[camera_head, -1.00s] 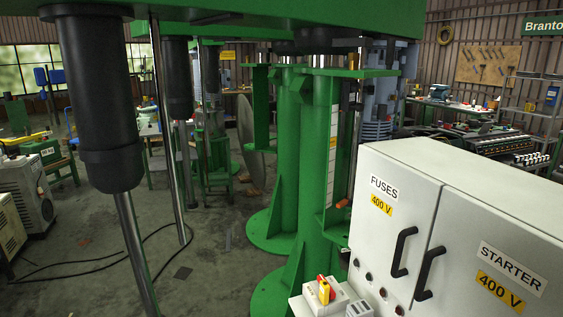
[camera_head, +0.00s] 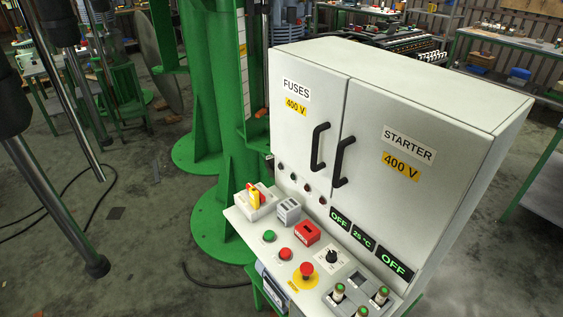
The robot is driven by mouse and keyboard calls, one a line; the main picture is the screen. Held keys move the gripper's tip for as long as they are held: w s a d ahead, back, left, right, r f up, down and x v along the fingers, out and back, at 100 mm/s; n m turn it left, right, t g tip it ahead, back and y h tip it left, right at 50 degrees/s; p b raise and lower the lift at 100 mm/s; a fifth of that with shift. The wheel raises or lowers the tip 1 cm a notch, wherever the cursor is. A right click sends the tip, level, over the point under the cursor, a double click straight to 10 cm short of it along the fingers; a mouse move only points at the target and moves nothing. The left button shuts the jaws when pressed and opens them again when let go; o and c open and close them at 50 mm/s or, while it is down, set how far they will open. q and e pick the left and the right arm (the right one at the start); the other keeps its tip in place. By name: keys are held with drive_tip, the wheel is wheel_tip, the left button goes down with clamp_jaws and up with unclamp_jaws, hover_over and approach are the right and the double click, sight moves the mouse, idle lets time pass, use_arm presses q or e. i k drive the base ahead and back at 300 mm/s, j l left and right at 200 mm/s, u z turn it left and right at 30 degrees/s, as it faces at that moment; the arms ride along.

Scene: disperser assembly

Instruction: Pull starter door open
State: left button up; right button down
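The starter door (camera_head: 392,185) is the right door of a pale grey cabinet and carries the labels STARTER and 400 V. It is shut flush with the left door. Its black handle (camera_head: 342,162) stands near its left edge, close beside the black handle (camera_head: 318,147) of the fuses door (camera_head: 297,129). Neither of my grippers is in view, and nothing touches the handles.
A control panel below the doors holds a red emergency button (camera_head: 306,270), a red and yellow switch (camera_head: 254,196), a black knob (camera_head: 331,256) and several others. Green machine columns (camera_head: 207,90) stand behind left. Open floor (camera_head: 130,255) lies left of the cabinet.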

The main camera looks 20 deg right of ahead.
sight(403, 169)
drive_tip(key=z, duration=1.25)
drive_tip(key=i+l+u, duration=0.15)
drive_tip(key=i+l, duration=0.1)
drive_tip(key=l, duration=0.05)
